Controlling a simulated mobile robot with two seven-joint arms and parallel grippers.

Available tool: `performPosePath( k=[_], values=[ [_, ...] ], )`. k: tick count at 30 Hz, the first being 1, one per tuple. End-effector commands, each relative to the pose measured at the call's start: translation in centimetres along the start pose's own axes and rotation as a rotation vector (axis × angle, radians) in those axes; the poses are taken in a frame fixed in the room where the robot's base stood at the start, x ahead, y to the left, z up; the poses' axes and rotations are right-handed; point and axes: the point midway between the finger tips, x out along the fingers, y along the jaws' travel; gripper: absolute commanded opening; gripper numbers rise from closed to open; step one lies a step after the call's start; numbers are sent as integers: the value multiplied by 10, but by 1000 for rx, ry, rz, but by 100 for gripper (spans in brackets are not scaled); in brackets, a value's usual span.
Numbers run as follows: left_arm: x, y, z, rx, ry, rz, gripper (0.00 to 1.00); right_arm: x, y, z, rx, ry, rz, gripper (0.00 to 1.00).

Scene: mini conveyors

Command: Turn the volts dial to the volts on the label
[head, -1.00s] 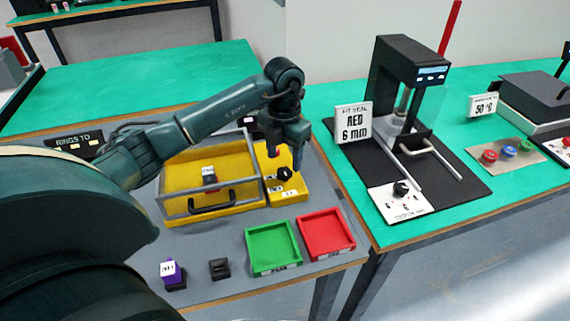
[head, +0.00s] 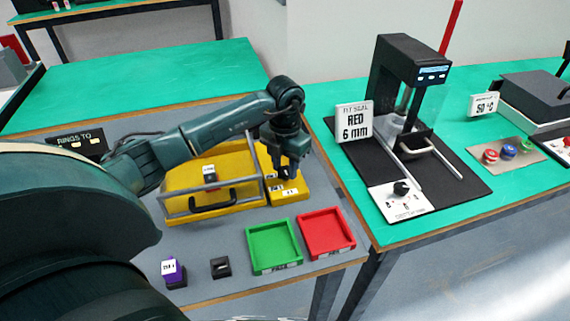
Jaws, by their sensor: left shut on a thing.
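The yellow dial unit (head: 298,193) stands on the grey table, right of the yellow box with a barred front. It bears small white labels whose print is too small to read. The black dial on top is hidden behind my left gripper (head: 289,174). That gripper points down and is shut on the dial. The dial's setting cannot be seen. My right gripper is not in view.
The yellow box (head: 180,180) with a black handle stands left of the unit. Green (head: 283,265) and red (head: 345,251) trays lie in front. A purple block (head: 172,270) and black block (head: 220,267) stand near the front edge. A black press (head: 405,60) stands right.

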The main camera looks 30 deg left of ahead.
Motion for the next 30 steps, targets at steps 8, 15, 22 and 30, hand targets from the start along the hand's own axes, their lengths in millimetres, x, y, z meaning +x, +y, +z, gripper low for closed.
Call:
performPosePath(
  k=[8, 15, 22, 30],
  values=[
    [0, 0, 0, 1, -1, 0, 11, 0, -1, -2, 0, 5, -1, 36],
    [0, 0, 0, 50, -1, 0, 11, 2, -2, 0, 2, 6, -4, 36],
    [1, 1, 1, 193, -2, 2, 11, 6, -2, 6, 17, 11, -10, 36],
    [1, 1, 1, 441, -3, 2, 11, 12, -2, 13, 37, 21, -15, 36]
  ],
)
